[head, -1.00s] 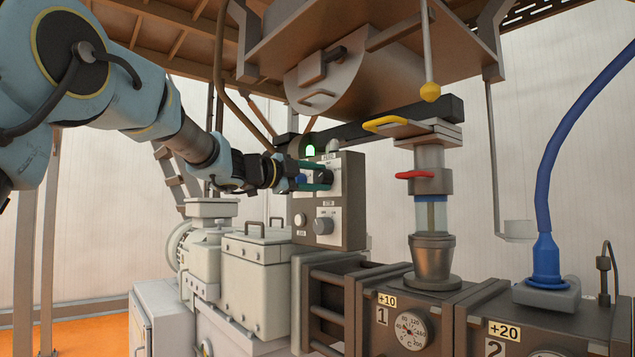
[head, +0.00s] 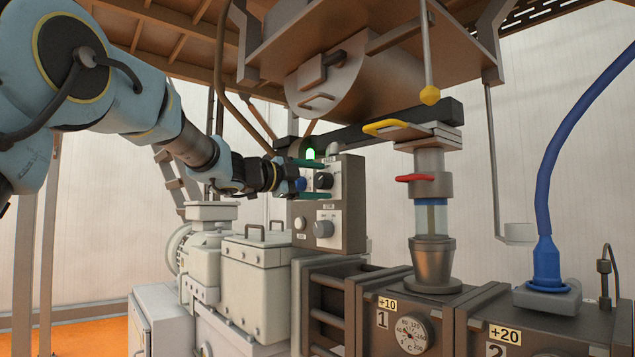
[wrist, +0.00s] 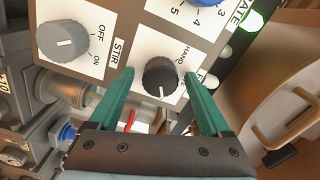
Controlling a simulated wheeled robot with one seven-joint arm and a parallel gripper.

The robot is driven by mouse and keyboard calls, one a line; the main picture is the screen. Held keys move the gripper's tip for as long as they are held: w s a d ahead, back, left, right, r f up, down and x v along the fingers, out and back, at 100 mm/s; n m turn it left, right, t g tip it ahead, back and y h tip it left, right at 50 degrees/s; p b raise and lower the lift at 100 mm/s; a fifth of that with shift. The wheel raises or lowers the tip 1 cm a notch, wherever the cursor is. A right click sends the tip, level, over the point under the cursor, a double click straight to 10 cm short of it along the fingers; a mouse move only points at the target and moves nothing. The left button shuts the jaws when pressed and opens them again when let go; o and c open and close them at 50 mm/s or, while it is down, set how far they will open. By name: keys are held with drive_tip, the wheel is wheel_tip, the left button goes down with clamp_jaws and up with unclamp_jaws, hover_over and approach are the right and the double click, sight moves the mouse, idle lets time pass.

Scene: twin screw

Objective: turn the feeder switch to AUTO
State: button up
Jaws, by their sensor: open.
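The feeder switch is most likely the black knob (head: 324,181) on the grey control box. It also shows in the wrist view (wrist: 160,78), on a white plate marked HAND; the rest of the lettering is partly hidden by a finger. The knob's white mark points down in the wrist picture, away from HAND. No AUTO mark is readable. My gripper (head: 325,179) is open, with green fingers above and below the knob in the head view. In the wrist view my gripper (wrist: 158,74) has a finger on each side of the knob, with gaps showing.
A grey STIR knob (wrist: 63,41) with OFF and ON marks sits on the same box, below the black knob in the head view. A blue numbered knob (wrist: 198,3) is beside it. A green lamp (head: 310,152) glows on top. A hopper (head: 365,60) hangs above.

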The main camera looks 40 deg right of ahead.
drive_tip(key=a+b, duration=0.3)
drive_tip(key=a, duration=0.7)
drive_tip(key=shift+w+a, duration=0.3)
drive_tip(key=shift+a, duration=0.1)
